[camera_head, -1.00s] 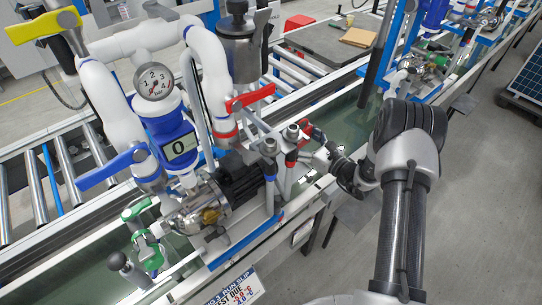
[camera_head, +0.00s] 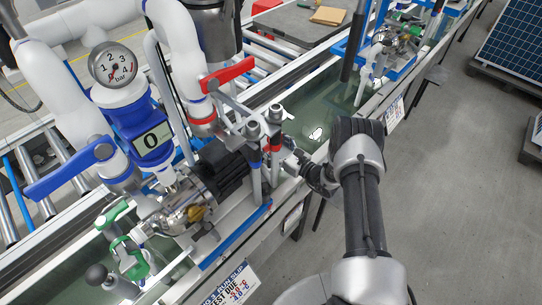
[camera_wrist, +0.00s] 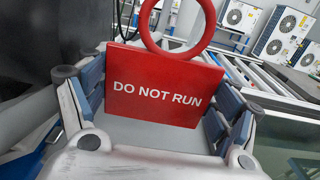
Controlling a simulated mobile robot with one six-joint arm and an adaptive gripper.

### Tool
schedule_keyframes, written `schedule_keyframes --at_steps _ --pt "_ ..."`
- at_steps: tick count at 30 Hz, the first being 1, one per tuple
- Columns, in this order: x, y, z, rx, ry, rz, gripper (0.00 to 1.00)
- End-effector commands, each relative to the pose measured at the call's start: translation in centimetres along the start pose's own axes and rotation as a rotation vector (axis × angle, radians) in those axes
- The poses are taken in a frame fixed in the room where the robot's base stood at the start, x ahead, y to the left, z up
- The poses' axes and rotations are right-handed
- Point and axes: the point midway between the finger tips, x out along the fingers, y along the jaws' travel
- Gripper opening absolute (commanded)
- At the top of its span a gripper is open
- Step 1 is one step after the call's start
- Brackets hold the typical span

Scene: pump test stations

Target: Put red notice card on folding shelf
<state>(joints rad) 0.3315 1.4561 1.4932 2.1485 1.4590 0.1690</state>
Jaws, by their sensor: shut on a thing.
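The red notice card (camera_wrist: 158,80), marked "DO NOT RUN" with a red ring on top, fills the middle of the wrist view. My gripper (camera_wrist: 160,96) is shut on it, with a finger at each side edge. In the head view my wrist reaches in beside the metal posts at the right end of the pump. The fingers and card are mostly hidden there. A flat grey plate (camera_head: 437,75) juts from the trough's outer side farther along; I cannot tell whether it is the folding shelf. No other shelf is clear.
The pump (camera_head: 222,168) with white pipes, a red lever (camera_head: 229,73) and a blue lever (camera_head: 70,172) stands close left of my arm. A paper slip (camera_head: 230,284) hangs on the trough's front. Open floor lies right; solar panels (camera_head: 512,45) stand at the far right.

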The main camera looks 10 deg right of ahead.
Motion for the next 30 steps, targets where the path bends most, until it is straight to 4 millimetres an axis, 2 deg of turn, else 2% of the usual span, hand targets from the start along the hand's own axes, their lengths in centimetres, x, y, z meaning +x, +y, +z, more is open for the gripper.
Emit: schedule_keyframes --at_steps 4,11,22,23,26,30 --pt "0.0 0.0 -1.1 -0.001 -0.001 0.0 0.58" --pt "0.0 0.0 -4.4 -0.001 -0.001 0.0 0.58" --pt "0.0 -0.1 -4.7 -0.001 -0.001 0.0 0.58" --pt "0.0 0.0 -4.8 -0.001 0.0 0.0 0.83" --pt "0.0 0.0 -4.6 -0.001 0.0 0.0 0.89" --pt "0.0 0.0 -4.6 -0.001 0.0 0.0 0.9"
